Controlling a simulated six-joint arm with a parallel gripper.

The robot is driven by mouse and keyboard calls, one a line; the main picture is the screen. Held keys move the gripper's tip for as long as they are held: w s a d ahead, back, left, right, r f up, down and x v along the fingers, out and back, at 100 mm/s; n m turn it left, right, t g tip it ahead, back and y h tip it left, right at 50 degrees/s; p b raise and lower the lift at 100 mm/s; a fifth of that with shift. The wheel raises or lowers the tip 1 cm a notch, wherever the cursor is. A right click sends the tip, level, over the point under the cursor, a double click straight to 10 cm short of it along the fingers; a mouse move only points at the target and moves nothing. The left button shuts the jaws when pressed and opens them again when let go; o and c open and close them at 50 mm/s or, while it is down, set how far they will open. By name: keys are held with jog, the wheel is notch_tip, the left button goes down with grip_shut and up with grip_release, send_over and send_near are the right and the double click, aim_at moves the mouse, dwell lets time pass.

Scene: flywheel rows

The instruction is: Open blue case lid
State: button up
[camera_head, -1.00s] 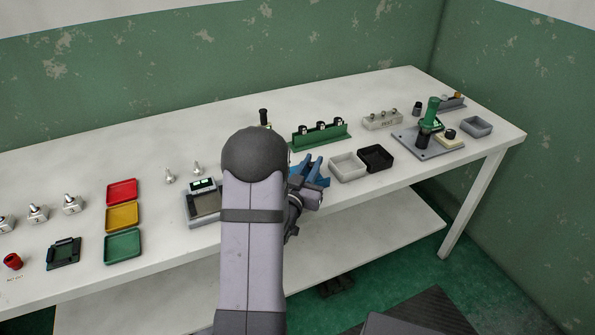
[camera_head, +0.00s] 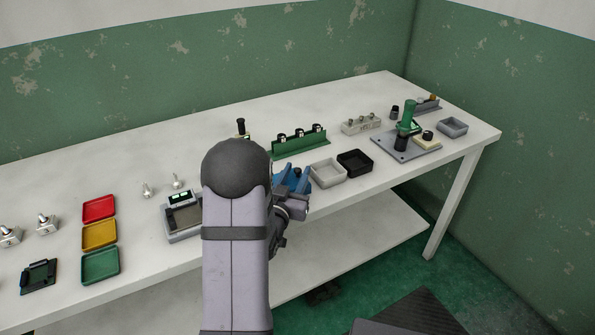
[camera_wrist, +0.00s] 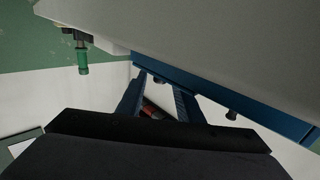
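In the head view a blue shape (camera_head: 290,180) shows just past my arm, left of the pale tray. My arm hides much of it, and I cannot separate case from fingers there. In the wrist view a broad grey panel with a blue edge (camera_wrist: 235,93) fills the upper right, very close. It appears to be part of the blue case; which part I cannot tell. My gripper (camera_wrist: 160,82) has two dark blue fingers standing apart, tips at or near that blue edge. Nothing is visibly clamped between them. A small red thing (camera_wrist: 152,110) shows beyond the gap.
A pale tray (camera_head: 313,179) and a black tray (camera_head: 370,169) stand right of the blue shape. A green rack (camera_head: 300,151) is behind. A grey device (camera_head: 173,232) is left of my arm. Red, yellow and green trays (camera_head: 118,275) lie farther left.

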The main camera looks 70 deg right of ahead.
jog(key=shift+a+b, duration=0.5)
jog(key=shift+a, duration=2.3)
